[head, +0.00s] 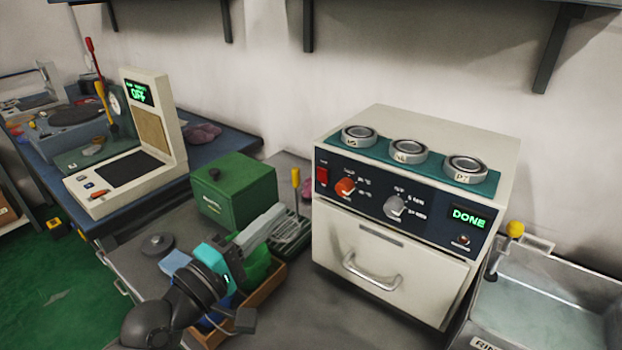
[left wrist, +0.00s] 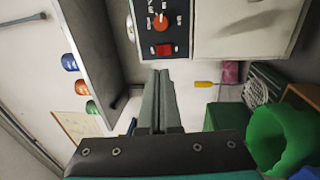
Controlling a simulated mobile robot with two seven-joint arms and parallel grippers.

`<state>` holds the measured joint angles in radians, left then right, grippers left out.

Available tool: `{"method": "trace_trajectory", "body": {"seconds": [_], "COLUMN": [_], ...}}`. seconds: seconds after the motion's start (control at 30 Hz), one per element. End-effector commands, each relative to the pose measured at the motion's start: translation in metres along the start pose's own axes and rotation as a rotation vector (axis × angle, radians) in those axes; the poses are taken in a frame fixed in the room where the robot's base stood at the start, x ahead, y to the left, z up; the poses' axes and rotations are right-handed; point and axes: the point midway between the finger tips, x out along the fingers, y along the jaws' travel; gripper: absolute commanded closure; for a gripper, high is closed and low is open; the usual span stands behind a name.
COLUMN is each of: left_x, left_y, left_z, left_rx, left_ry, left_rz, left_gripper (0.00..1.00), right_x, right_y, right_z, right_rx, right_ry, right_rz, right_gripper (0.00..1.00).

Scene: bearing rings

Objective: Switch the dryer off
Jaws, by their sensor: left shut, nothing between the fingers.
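The dryer (head: 380,255) is a cream box with a dark control panel and a closed, handled drawer front. Its red switch (head: 322,176) sits at the panel's left end and also shows in the left wrist view (left wrist: 163,49). Beside it are an orange knob (head: 345,187) and a grey knob (head: 396,206). The green display (head: 467,217) reads DONE. My left gripper (head: 279,212) is shut and empty, left of the dryer and below the switch. In the left wrist view its fingertips (left wrist: 160,74) point towards the switch, apart from it. My right gripper is not in view.
Three metal rings (head: 408,151) stand on the teal mat on the dryer. A green box (head: 235,190) and a wooden tray (head: 270,287) are near my left arm. A water-filled sink (head: 550,295) is at right. A tester (head: 125,165) reading OFF stands at left.

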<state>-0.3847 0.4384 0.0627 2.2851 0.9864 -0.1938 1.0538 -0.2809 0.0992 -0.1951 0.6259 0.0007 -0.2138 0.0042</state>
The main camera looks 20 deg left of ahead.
Motion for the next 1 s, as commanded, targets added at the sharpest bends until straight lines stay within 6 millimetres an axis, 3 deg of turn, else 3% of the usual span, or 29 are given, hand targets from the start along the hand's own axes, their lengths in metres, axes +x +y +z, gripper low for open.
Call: {"method": "trace_trajectory", "body": {"seconds": [0.6,1.0], "left_x": [0.082,0.104], "left_y": [0.000,0.000], "left_z": [0.001,0.001], "left_rx": [-0.002,-0.001], "left_ry": [-0.001,-0.001], "left_rz": [0.002,-0.001], "left_gripper": [1.00,1.00], "right_x": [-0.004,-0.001], "right_y": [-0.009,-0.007], "right_z": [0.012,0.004], "right_rx": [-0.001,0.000], "right_ry": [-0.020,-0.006], "right_rz": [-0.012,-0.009], "right_gripper": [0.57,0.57]}}
